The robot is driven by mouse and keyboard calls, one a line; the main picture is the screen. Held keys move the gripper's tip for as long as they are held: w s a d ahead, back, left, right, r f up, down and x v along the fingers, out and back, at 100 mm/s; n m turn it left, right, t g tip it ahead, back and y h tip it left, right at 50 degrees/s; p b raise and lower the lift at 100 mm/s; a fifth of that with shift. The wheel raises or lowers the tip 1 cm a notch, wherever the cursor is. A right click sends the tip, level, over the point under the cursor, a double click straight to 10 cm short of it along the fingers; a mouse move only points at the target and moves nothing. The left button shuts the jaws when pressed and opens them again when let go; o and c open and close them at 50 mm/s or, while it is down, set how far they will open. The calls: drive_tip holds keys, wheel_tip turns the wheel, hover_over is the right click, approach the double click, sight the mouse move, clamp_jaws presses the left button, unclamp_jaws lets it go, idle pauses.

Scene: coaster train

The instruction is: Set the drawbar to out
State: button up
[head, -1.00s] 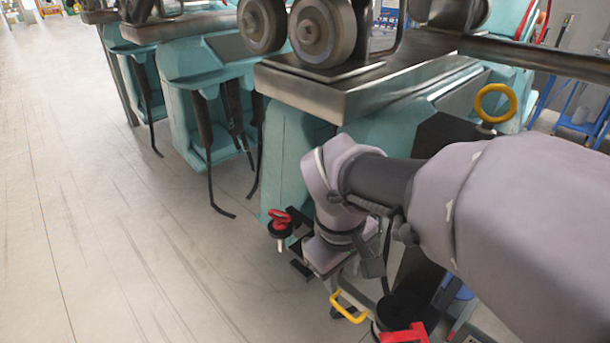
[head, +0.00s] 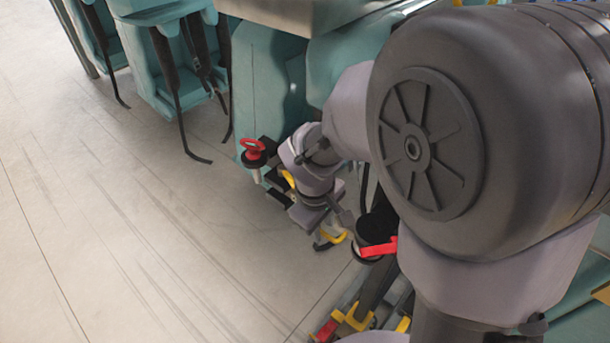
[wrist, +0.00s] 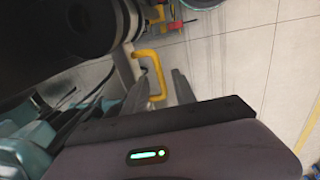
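A yellow handle (head: 333,237), which may belong to the drawbar, sits low in front of the teal train car; it also shows in the wrist view (wrist: 157,72), as a bracket on a pale bar. My gripper (head: 322,240) is low beside it, partly hidden by my wrist. In the wrist view my two dark fingers (wrist: 160,92) are apart, with part of the yellow handle showing between them; whether they touch it I cannot tell. The drawbar itself and its setting are not clearly readable.
A red ring on a black fitting (head: 253,149) is left of my wrist. A black cylinder with a red lever (head: 378,247) stands close on the right. Red and yellow parts (head: 340,322) lie lower down. Teal cars (head: 165,55) stand behind; the floor at left is clear.

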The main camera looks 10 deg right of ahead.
drive_tip(key=shift+f, duration=0.35)
clamp_jaws()
idle(1.2)
